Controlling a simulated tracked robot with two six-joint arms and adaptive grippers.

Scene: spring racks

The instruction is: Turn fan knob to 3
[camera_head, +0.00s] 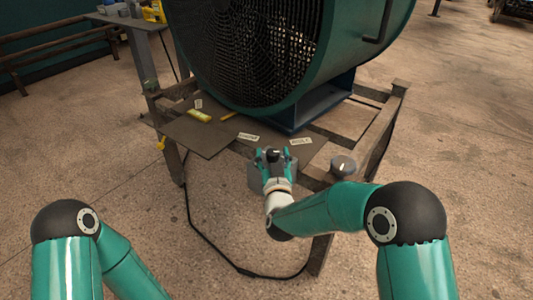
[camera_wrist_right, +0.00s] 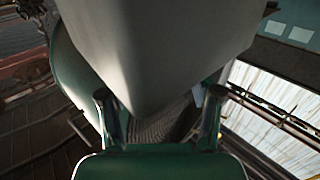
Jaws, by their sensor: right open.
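The fan (camera_head: 250,45) is a large teal drum with a dark grille, on a blue foot. A grey box (camera_head: 254,178) at the stand's front edge is partly hidden by my right gripper (camera_head: 273,156). That gripper is open, with a small dark part showing between its fingers. In the right wrist view, a large pale grey surface (camera_wrist_right: 155,45) is very close, and its lower end reaches between the fingers (camera_wrist_right: 160,120). No number is readable. My left gripper is out of view.
A black cable (camera_head: 215,250) loops down to the floor. A grey table (camera_head: 125,20) stands at the back left.

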